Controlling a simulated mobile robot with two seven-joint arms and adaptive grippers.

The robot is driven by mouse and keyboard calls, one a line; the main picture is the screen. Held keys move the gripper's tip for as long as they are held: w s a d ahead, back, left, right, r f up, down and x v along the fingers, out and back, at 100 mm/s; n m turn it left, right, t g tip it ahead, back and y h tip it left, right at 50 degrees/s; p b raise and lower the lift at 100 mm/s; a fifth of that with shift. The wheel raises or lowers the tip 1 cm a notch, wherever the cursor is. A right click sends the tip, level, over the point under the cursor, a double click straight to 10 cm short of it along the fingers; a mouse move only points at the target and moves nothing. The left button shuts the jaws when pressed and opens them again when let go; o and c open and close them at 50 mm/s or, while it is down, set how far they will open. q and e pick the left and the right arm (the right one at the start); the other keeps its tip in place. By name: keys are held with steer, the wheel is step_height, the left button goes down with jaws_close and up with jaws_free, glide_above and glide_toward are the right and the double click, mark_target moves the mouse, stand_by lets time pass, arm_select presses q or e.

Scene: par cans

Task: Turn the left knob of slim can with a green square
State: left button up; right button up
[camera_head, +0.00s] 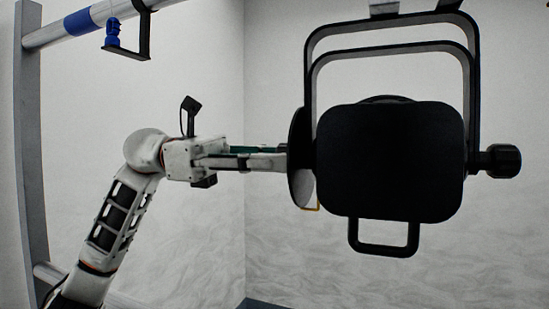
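A black can (390,160) hangs in a double black yoke (315,75) in the middle right, with its dark rounded face towards me. A black knob (502,161) sticks out on its right side. No green square shows on it. My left gripper (284,158) reaches in level from the left. Its fingertips are at the can's left side, by a dark round disc (297,135). The left knob is not clearly visible; the fingers and disc may hide it. I cannot tell the finger gap or whether they touch the knob. My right gripper is not in view.
A pale pipe with a blue band (78,22) runs across the top left, with a small blue piece on a black bracket (130,45) below it. A grey post (28,150) stands at the left edge. A black handle (385,250) hangs under the can. Space below is clear.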

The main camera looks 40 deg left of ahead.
arm_select(q)
steer(key=shift+c, duration=0.3)
steer(key=n+p, duration=0.2)
steer(key=n, duration=0.5)
steer(key=n+p, duration=0.3)
steer(key=n, duration=0.5)
steer(key=shift+s+r, duration=0.15)
steer(key=shift+s, duration=0.05)
steer(key=shift+p, duration=0.3)
stand_by(0.4)
steer(key=o, duration=1.1)
